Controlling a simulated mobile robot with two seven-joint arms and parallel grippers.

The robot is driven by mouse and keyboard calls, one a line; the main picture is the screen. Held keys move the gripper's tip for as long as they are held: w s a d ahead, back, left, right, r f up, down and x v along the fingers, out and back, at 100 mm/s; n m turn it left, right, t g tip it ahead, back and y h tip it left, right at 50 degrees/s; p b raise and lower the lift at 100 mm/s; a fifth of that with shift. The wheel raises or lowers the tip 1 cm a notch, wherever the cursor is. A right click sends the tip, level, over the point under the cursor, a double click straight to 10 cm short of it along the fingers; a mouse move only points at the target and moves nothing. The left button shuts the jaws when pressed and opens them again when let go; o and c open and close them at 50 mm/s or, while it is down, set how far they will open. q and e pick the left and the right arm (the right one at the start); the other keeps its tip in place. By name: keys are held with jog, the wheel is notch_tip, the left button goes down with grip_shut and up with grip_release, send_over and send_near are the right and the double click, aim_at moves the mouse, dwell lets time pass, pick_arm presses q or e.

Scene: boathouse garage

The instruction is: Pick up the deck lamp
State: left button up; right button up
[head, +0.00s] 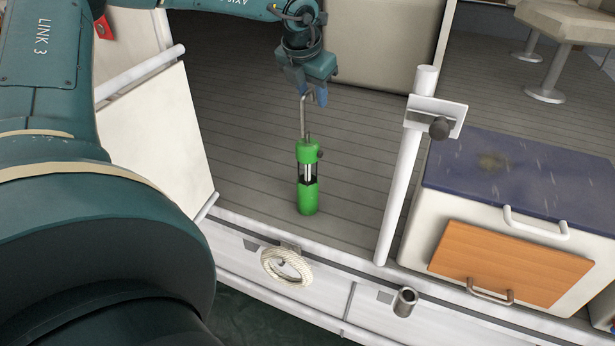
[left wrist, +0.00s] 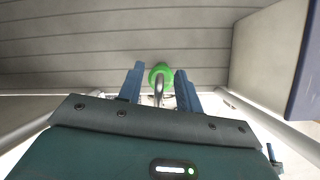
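The deck lamp (head: 307,197) is a slim green lantern with a clear middle and a thin grey hooked handle on top. It appears upright on the grey plank deck, close to the deck's front edge. My left gripper (head: 311,96) is just above it, fingers pointing down at the top of the handle. In the left wrist view, the blue fingers (left wrist: 158,90) are apart, with the handle and the green lamp top (left wrist: 160,70) showing between them. I see gaps on both sides of the handle. My right gripper is not in view.
A white post with a bracket (head: 400,180) rises right of the lamp. Further right is a white locker with a blue top (head: 520,180). A rope coil (head: 286,267) hangs on the hull below. A white panel (head: 160,135) stands left. The deck around the lamp is clear.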

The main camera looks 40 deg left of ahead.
pick_arm(q)
grip_shut()
